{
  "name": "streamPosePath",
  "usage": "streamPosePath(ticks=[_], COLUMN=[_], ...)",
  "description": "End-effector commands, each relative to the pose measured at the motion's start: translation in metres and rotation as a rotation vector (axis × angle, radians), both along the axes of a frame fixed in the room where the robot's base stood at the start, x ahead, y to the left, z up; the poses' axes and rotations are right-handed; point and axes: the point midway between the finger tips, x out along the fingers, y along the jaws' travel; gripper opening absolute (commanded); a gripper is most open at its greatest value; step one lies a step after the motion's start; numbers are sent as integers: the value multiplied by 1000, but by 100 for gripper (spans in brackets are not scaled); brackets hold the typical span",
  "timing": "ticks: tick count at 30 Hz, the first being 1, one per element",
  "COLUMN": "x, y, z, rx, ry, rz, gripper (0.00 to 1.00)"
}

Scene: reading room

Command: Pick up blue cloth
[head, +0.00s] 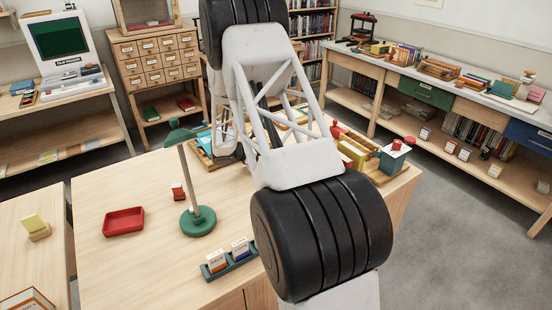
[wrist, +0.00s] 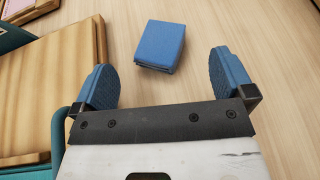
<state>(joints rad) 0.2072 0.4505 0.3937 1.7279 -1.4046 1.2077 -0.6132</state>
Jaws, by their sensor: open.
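The blue cloth (wrist: 161,45) lies folded into a small block on the wooden table (wrist: 215,20), seen in the wrist view at top centre. My gripper (wrist: 166,80) is open, with its two blue-padded fingers spread apart. The cloth lies ahead of the gap between the fingertips, a little beyond them, and nothing is held. In the head view my arm covers the middle of the table (head: 110,255), so the cloth and my fingertips are hidden there.
Wooden trays or boards (wrist: 60,85) lie close to the left finger in the wrist view. In the head view a green lamp (head: 198,221), a red tray (head: 124,222) and a card holder (head: 229,262) stand left of my arm. The table's front left is clear.

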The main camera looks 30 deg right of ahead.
Motion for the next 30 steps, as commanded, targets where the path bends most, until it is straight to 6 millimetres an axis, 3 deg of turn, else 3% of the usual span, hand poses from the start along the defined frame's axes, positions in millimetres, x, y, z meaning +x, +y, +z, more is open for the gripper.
streamPosePath(ticks=[5,18,30], x=[-1,-5,-5], y=[-5,-45,-48], z=[-2,-18,-19], rx=[0,0,0], ry=[0,0,0], rz=[-1,-1,0], gripper=[100,100,100])
